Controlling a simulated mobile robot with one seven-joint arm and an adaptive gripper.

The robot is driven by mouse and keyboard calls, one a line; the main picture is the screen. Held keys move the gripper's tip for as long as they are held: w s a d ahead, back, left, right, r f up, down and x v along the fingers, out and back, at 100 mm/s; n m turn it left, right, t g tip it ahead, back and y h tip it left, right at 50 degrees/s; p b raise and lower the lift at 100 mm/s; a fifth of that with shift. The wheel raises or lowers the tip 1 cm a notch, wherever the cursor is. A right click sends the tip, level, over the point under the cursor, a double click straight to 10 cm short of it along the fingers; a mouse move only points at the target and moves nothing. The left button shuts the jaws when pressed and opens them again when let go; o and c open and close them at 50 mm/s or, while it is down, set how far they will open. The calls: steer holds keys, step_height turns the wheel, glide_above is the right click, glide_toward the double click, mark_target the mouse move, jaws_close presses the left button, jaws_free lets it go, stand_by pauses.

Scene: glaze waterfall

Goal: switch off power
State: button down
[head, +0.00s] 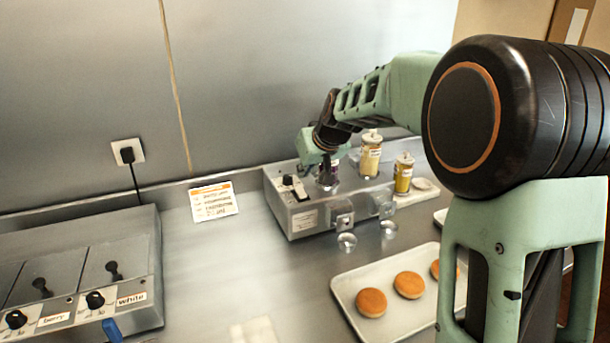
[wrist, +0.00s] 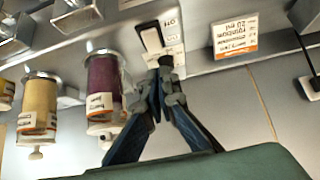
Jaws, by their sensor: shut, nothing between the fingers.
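The metal glaze dispenser (head: 315,218) stands against the back wall. A dark power switch (head: 292,183) sits on a white plate near its left end. In the wrist view the switch (wrist: 152,38) appears as a black-and-white rocker, with lettering that seems to read ON beside it. My gripper (head: 327,184) reaches down over the dispenser, right of the switch. In the wrist view its shut, empty fingertips (wrist: 166,62) are close to the lower edge of the switch plate. I cannot tell whether they touch it.
A purple jar (wrist: 104,82) and yellow jars (head: 370,160) stand on the dispenser beside my gripper. A tray of buns (head: 345,285) lies in front. A metal unit with knobs (head: 100,260) is at left. A plugged wall socket (head: 128,152) and printed card (head: 213,200) are behind.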

steer(key=s+d+r+b, duration=0.1)
steer(key=s+d+r, duration=0.2)
steer(key=s+r, duration=0.2)
steer(key=shift+s+r+b, duration=0.25)
steer(key=shift+s+b, duration=0.05)
steer(key=shift+s, duration=0.95)
steer(key=shift+d, duration=0.15)
